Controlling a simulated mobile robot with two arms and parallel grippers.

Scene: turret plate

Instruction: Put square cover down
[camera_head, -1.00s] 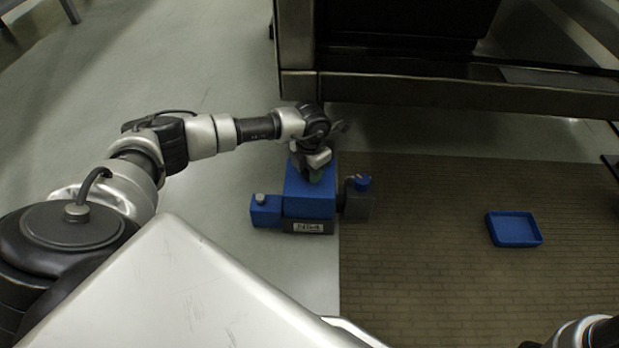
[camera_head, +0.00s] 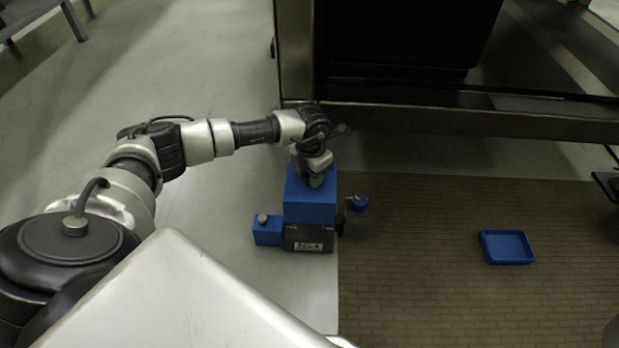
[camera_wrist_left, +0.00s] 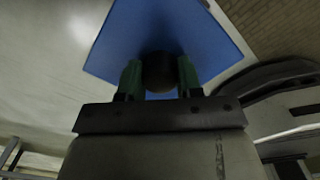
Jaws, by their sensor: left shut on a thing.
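The square cover (camera_head: 310,209) is a blue box-like block in the middle of the head view. My left gripper (camera_head: 316,178) is shut on top of it. The cover sits over a dark base (camera_head: 293,243) with a white label; I cannot tell whether their edges still touch. In the left wrist view, the cover (camera_wrist_left: 205,30) fills the upper middle. The green fingers of my left gripper (camera_wrist_left: 160,80) close on a dark round knob on it. My right gripper is not in view.
A small blue block with a grey knob (camera_head: 268,232) adjoins the base on the left. A dark block with a small blue part (camera_head: 358,203) is on the right. A shallow blue tray (camera_head: 506,246) lies on the brown slatted floor (camera_head: 420,290). A metal-framed table (camera_head: 450,122) stands behind.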

